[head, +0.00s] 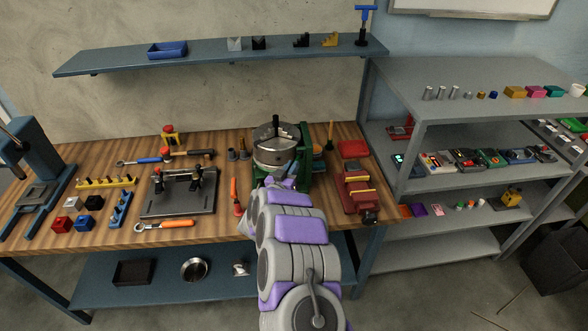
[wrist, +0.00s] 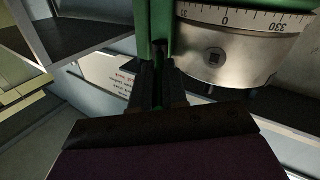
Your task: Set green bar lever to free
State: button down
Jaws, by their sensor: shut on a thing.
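The green-bodied rotary fixture (head: 305,170) stands on the wooden bench, with a round metal dial on top. In the wrist view the graduated metal dial (wrist: 245,45) fills the upper right, showing marks 0 and 330. A green upright part (wrist: 142,28) of the fixture is left of the dial. My gripper (wrist: 158,92) is shut on a thin dark lever (wrist: 158,55) just below and beside that green part. In the head view my gripper (head: 281,182) is at the fixture's front, and my arm hides the lever there. The lever's setting cannot be read.
A red vise (head: 358,190) is close on the right. A dark clamp plate (head: 180,205) lies farther left. Grey shelves (head: 470,85) stand to the right, and a blue wall shelf (head: 210,58) is above.

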jog(key=shift+a+f, duration=0.1)
jog(key=shift+f, duration=0.1)
dwell(0.4)
jog(key=c, duration=1.5)
grip_release()
jog(key=o, duration=0.4)
jog(key=shift+a, duration=0.35)
jog(key=shift+c, duration=0.2)
jog(key=shift+d+r, duration=0.1)
jog(key=shift+d, duration=0.05)
jog(key=shift+s, duration=0.25)
jog(key=a+v, duration=0.1)
jog(key=v, duration=1.6)
jog(key=shift+w, duration=0.2)
